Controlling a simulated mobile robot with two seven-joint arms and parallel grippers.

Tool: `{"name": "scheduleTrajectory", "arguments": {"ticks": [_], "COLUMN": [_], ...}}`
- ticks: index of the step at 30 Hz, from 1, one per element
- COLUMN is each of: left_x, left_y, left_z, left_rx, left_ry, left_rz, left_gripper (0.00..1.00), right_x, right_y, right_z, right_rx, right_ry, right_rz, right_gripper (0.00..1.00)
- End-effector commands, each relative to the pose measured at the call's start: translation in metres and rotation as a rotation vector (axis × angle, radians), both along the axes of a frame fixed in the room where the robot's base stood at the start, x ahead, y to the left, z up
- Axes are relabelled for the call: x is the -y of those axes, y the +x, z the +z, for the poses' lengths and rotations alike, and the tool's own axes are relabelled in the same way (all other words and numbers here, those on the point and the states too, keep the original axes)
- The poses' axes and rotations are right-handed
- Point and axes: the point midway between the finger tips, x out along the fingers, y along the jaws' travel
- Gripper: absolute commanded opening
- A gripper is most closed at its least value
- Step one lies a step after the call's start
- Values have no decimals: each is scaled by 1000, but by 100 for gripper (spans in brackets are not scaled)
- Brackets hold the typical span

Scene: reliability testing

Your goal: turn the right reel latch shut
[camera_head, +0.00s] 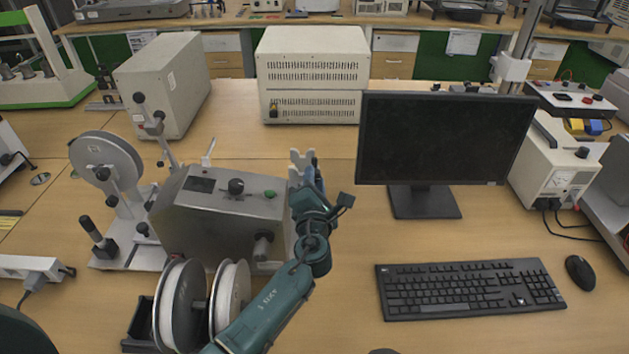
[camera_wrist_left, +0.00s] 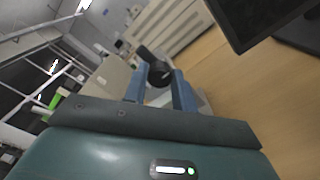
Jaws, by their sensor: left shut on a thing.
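The grey reel machine (camera_head: 222,222) stands on the table left of the middle, with a grey reel (camera_head: 105,160) on its left side. My left gripper (camera_head: 307,165) is at the machine's upper right corner, its fingers pointing away from the camera. In the left wrist view its two blue fingers (camera_wrist_left: 160,92) are closed around a black, round-ended part (camera_wrist_left: 158,72). This appears to be the right reel latch; its base is hidden by the fingers. In the head view the gripper covers most of it. My right gripper is not in view.
Two white-rimmed reels (camera_head: 180,305) stand in front of the machine, close to my left arm. A monitor (camera_head: 440,140) stands to the right, with a keyboard (camera_head: 470,288) and a mouse (camera_head: 580,272) before it. A vented beige box (camera_head: 312,75) is behind the gripper.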

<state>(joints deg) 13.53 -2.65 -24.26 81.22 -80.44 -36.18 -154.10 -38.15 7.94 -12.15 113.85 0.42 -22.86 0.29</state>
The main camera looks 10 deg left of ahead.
Motion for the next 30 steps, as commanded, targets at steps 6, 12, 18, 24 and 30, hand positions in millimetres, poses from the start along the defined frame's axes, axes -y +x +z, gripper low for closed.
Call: {"name": "scheduleTrajectory", "arguments": {"ticks": [6, 12, 18, 24, 30], "left_x": [-1, -1, -1, -1, -1], "left_y": [0, 0, 0, 0, 0], "left_z": [1, 0, 0, 0, 0], "left_rx": [26, 73, 98, 100, 99], "left_ry": [-123, -353, -479, -487, -486], "left_rz": [-1, 0, 1, 1, 1], "left_gripper": [4, 4, 4, 4, 34], "right_x": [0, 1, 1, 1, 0], "right_y": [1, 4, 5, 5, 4], "right_z": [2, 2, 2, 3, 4], "right_rx": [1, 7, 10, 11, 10], "right_ry": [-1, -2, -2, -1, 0], "right_rz": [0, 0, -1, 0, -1], "right_gripper": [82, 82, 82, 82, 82]}}
